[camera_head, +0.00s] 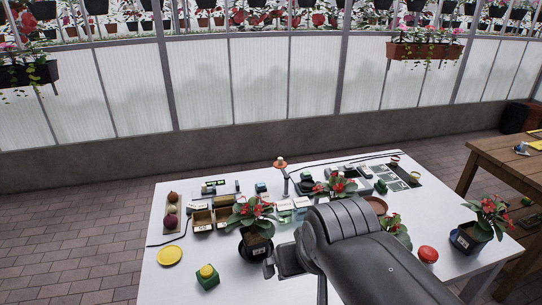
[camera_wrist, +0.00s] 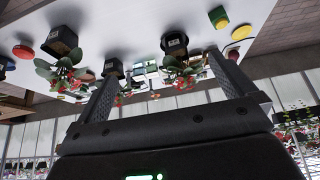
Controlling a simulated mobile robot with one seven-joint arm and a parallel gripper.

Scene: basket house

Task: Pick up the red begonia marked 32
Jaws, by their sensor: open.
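Several red-flowered begonias in dark pots with white labels stand on the white table (camera_head: 180,285). One potted begonia (camera_head: 256,246) is left of my arm, and another (camera_head: 468,240) is near the table's right edge. A third (camera_head: 340,188) is farther back, and more red blooms (camera_head: 393,222) show beside my arm, their pot hidden. The label numbers are too small to read, so I cannot tell which is 32. My gripper (camera_head: 282,264) is open and empty, close to the left begonia. In the upside-down wrist view, pots (camera_wrist: 174,43) and (camera_wrist: 62,40) appear beyond the spread fingers (camera_wrist: 166,72).
A yellow disc (camera_head: 169,256), a green block with a yellow button (camera_head: 207,276) and a red button (camera_head: 428,254) lie on the table. Small boxes (camera_head: 203,218) and a thin post (camera_head: 282,175) stand behind the left begonia. A wooden table (camera_head: 500,160) is at right.

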